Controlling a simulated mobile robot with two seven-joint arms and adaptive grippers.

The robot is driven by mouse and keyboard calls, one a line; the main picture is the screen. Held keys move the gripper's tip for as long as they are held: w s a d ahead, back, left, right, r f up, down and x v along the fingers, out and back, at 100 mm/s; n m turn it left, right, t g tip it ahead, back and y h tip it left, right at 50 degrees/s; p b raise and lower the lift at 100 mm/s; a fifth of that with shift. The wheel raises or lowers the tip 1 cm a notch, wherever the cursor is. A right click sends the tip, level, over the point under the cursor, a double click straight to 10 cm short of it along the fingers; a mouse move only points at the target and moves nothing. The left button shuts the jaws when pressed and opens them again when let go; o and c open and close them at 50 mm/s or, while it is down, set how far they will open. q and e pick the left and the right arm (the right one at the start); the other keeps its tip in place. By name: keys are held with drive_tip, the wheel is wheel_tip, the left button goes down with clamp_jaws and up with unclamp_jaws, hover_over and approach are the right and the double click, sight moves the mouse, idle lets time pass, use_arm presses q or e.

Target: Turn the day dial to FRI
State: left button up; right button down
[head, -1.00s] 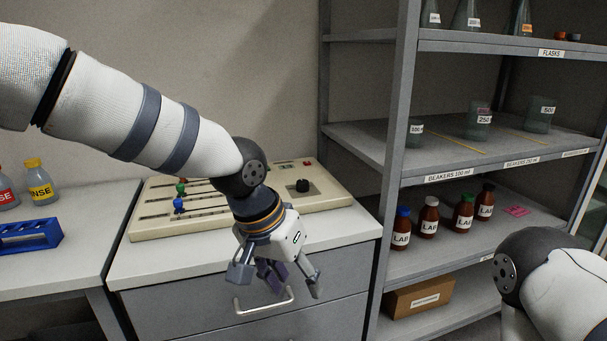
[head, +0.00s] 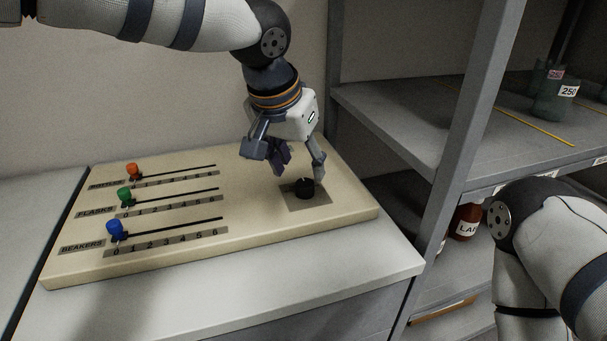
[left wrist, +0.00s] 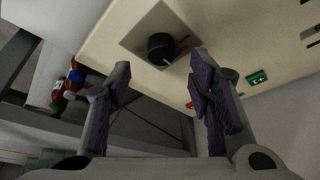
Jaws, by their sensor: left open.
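The day dial is a black round knob (head: 304,188) on a grey square plate (head: 318,203) at the right part of the beige panel (head: 270,232). In the left wrist view the knob (left wrist: 160,47) lies beyond and between the fingers, in the upper middle. My left gripper (head: 285,168) is open and empty, above and a little left of the knob, fingers pointing down. It also shows in the left wrist view (left wrist: 158,100), apart from the knob. My right gripper is out of view.
The panel has three sliders with orange (head: 133,171), green (head: 125,195) and blue (head: 115,229) knobs, all near their left ends. A grey shelf rack (head: 452,130) stands to the right. My right arm shows at the lower right. Bare counter (head: 240,295) lies in front of the panel.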

sight(305, 183)
use_arm(q)
drive_tip(key=x, duration=0.5)
drive_tip(key=shift+w, duration=0.1)
drive_tip(key=shift+c, duration=0.6)
clamp_jaws()
